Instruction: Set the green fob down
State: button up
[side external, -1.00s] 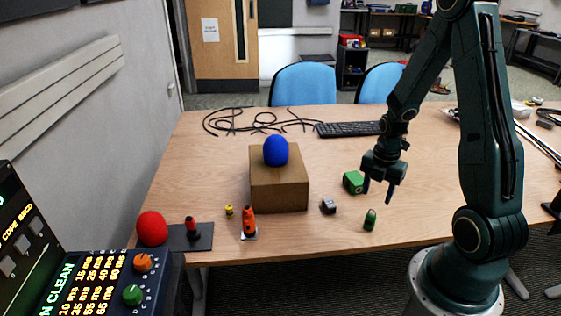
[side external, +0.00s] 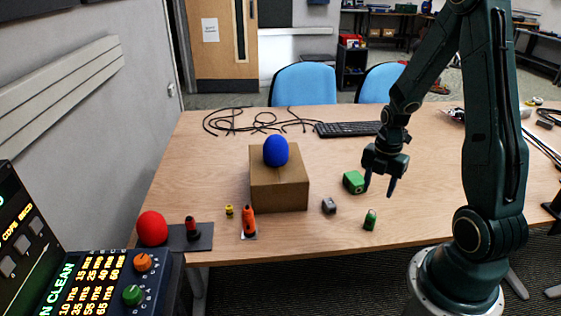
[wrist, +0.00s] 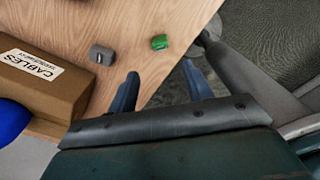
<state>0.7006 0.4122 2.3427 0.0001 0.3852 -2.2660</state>
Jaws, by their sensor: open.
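The green fob (side external: 370,220) is small, with a darker top, and stands on the table near its front edge. It also shows in the wrist view (wrist: 159,42), beyond my fingertips and apart from them. My gripper (side external: 379,190) is above the table, up and slightly to the right of the fob in the side view. Its two fingers are spread, with nothing between them, and they also show in the wrist view (wrist: 158,71).
A grey block (side external: 329,206) and a green block (side external: 353,182) stand close by. A brown box (side external: 279,190) bears a blue ball (side external: 276,151). An orange bottle-like item (side external: 248,221) and a small yellow item (side external: 229,211) stand left.

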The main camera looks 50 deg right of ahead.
jog(key=a+r+m+t, duration=0.2)
jog(key=a+r+m, duration=0.4)
jog(key=a+r, duration=0.3)
jog(key=a+r+m+t, duration=0.2)
jog(key=a+r+m, duration=0.45)
jog(key=r, duration=0.45)
jog(key=s+a+r+m+t, duration=0.1)
jog(key=s+a+r+m, duration=0.3)
jog(key=s+a+m, duration=0.1)
jog(key=shift+s+t, duration=0.3)
jog(key=shift+s, duration=0.5)
